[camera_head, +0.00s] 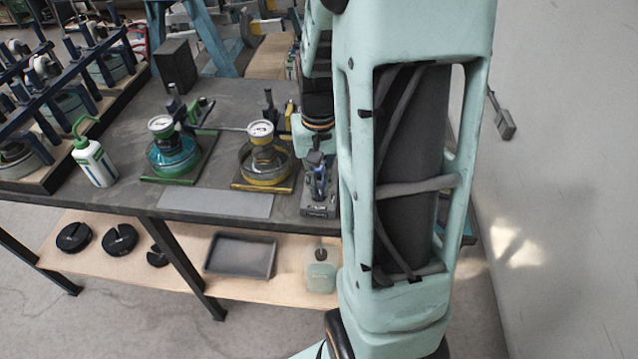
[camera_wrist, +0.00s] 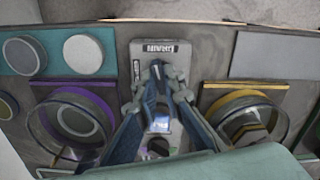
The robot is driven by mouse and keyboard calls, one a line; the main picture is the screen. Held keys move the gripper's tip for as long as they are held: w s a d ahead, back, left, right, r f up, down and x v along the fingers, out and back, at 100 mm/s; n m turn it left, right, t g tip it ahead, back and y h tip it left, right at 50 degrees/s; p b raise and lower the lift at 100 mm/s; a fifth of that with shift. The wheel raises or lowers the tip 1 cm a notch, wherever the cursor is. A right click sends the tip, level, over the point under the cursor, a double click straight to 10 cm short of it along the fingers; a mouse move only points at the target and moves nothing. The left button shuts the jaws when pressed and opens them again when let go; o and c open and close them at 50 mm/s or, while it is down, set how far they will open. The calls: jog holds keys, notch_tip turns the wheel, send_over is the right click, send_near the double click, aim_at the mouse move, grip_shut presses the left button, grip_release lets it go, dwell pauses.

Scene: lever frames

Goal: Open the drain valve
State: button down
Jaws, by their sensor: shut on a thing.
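The drain valve (camera_wrist: 160,50) is a grey block with a label plate that reads upside down in the wrist view. In the head view its base (camera_head: 318,210) stands at the front edge of the bench, just left of my arm. My gripper (camera_wrist: 166,76) reaches over the block with its fingers close together, shut on the valve's handle. The handle is mostly hidden between the fingers, so its angle is hard to tell. In the head view my gripper (camera_head: 318,172) is small and partly merges with the valve.
A yellow-framed gauge station (camera_head: 265,165) stands close left of the valve in the head view, with a green-framed one (camera_head: 172,158) beyond. A purple-framed round vessel (camera_wrist: 75,122) flanks the valve in the wrist view. A bottle (camera_head: 94,160) stands further left on the bench.

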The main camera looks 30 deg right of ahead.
dwell(0.3)
jog(key=c, duration=2)
grip_release()
jog(key=shift+c, duration=0.2)
jog(key=shift+r, duration=0.15)
notch_tip(320, 180, up, 12)
